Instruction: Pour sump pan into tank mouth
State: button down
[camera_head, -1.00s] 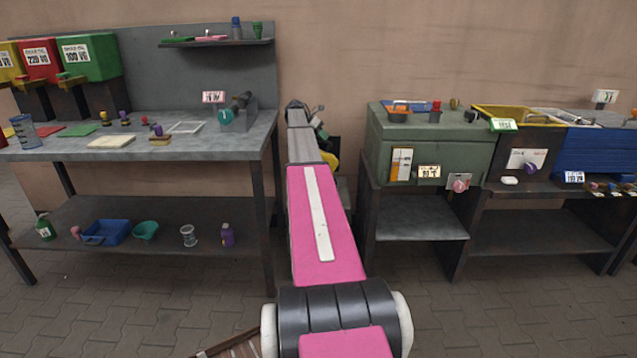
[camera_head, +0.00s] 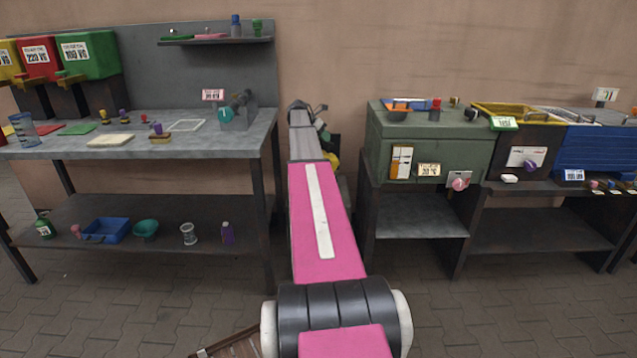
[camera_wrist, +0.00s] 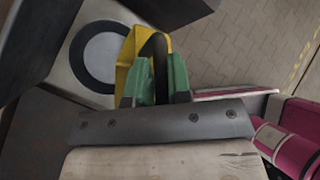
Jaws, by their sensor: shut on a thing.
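My gripper (camera_wrist: 158,78), with green fingers, is shut on a yellow pan (camera_wrist: 128,52) in the wrist view. The pan's wall shows between and beyond the fingers, and its inside is mostly hidden. Just left of the pan is a dark round ring (camera_wrist: 79,55) with a pale centre, set in a light surface; it looks like the tank mouth. The pan's edge overlaps the ring's right side in this view; I cannot tell whether they touch. In the head view, a bit of the yellow pan (camera_head: 332,160) shows beyond my pink arm, which hides most of the gripper area.
A grey workbench (camera_head: 242,140) stands left, with a blue tray (camera_head: 106,230) and green bowl (camera_head: 146,229) on its lower shelf. A green cabinet (camera_head: 430,140) stands right of my arm. Paved floor (camera_wrist: 225,50) is clear right of the gripper.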

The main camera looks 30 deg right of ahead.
jog(key=s+a+f+m+t+h, duration=0.15)
jog(key=s+f+t, duration=0.3)
jog(key=s, duration=0.65)
jog(key=s+a+f+m+t+h, duration=0.1)
jog(key=s+a+f+m+t, duration=0.3)
jog(key=s, duration=0.7)
jog(key=s+f+t+h, duration=0.2)
jog(key=s+f, duration=0.2)
jog(key=f, duration=0.4)
jog(key=shift+s+d+f, duration=0.15)
jog(key=shift+d+f, duration=0.1)
jog(key=shift+f, duration=0.25)
jog(key=shift+s, duration=0.1)
dwell(0.3)
